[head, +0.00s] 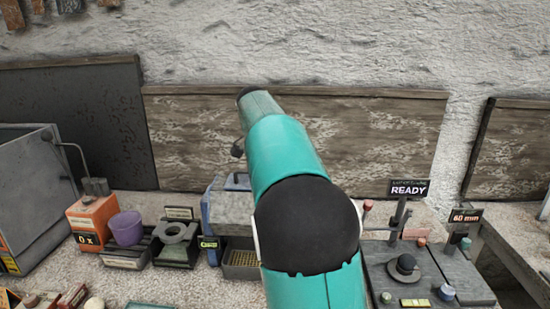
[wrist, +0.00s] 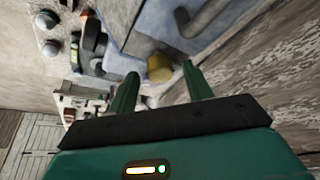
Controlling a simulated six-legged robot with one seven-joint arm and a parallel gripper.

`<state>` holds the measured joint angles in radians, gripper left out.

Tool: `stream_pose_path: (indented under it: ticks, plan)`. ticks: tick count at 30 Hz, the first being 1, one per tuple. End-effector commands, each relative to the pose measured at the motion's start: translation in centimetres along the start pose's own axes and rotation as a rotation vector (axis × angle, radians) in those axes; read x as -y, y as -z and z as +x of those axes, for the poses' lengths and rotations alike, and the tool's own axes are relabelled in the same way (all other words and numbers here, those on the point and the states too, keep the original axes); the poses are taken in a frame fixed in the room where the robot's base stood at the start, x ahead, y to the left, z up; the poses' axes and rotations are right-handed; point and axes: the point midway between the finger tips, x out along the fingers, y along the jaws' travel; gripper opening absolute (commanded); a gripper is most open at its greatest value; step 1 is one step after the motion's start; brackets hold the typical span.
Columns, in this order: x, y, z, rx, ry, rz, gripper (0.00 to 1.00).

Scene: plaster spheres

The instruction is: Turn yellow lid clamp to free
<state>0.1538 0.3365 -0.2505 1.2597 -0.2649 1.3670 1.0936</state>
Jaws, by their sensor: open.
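The yellow lid clamp (wrist: 160,68) shows in the wrist view as a small rounded yellow piece near the blue-grey box (wrist: 152,35). My gripper (wrist: 160,70) is open, its two green fingers apart. The yellow piece appears in the gap between the fingertips; I cannot tell how far beyond them it lies, and no contact is visible. In the head view my turquoise arm covers the middle, and the gripper and clamp are hidden behind it. Part of the blue-grey box (head: 228,208) shows left of the arm.
On the right are a grey fixture (head: 428,275) and a READY sign (head: 409,189). A wooden board (head: 200,140) leans against the wall behind.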

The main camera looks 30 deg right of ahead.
Motion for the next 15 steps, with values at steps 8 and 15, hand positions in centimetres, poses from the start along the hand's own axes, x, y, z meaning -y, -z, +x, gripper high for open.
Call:
stream_pose_path:
  ticks: [8,15]
  plan:
    - [0.1,0.0,-4.6,-0.002,0.004,0.0,0.5]
    - [0.1,0.0,-9.9,-0.002,0.003,0.0,0.5]
